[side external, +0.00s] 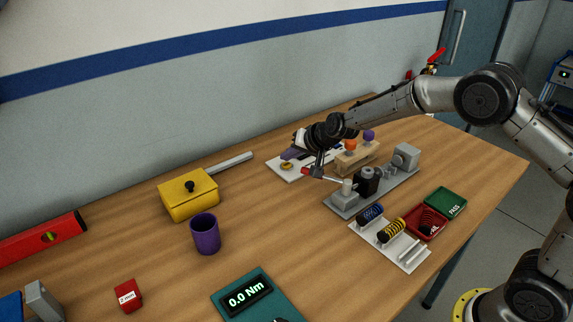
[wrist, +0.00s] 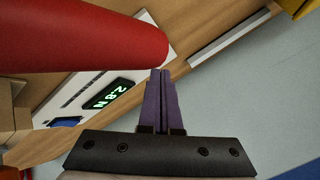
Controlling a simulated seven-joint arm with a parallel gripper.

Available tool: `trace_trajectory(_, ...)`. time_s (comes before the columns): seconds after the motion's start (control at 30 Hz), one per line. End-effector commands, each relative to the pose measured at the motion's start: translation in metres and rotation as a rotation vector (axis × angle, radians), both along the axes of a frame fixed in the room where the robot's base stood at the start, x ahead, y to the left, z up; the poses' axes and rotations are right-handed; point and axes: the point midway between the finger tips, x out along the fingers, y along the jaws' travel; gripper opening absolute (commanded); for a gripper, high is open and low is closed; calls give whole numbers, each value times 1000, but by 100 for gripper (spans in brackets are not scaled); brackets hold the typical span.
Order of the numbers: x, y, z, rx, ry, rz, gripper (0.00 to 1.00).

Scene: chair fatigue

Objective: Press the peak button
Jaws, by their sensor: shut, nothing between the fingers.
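No button labelled peak can be made out in either view. A white panel (side external: 288,176) lies at the back of the table, partly covered by my arm. In the wrist view the white panel (wrist: 88,83) carries a dark display (wrist: 112,93) reading 2.8 N in green, with a small blue patch (wrist: 65,123) beside it. My gripper (side external: 288,155) is over or beside this panel; its purple fingers (wrist: 161,72) are shut together and empty. Whether the fingertips touch anything cannot be told.
A red-ended lever (side external: 307,172) on a grey fixture (side external: 345,206) stands close to my gripper; its red grip (wrist: 80,38) fills the wrist view's upper left. A wooden block with knobs (side external: 357,157) is right. A yellow box (side external: 188,202) and purple cup (side external: 205,235) stand left.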

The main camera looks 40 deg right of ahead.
Motion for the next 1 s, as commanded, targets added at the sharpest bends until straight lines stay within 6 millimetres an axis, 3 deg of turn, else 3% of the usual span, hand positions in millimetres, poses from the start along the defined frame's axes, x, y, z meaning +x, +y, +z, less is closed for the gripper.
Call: trace_trajectory(1.0, 0, 0, -10, -1, -1, 0, 0)
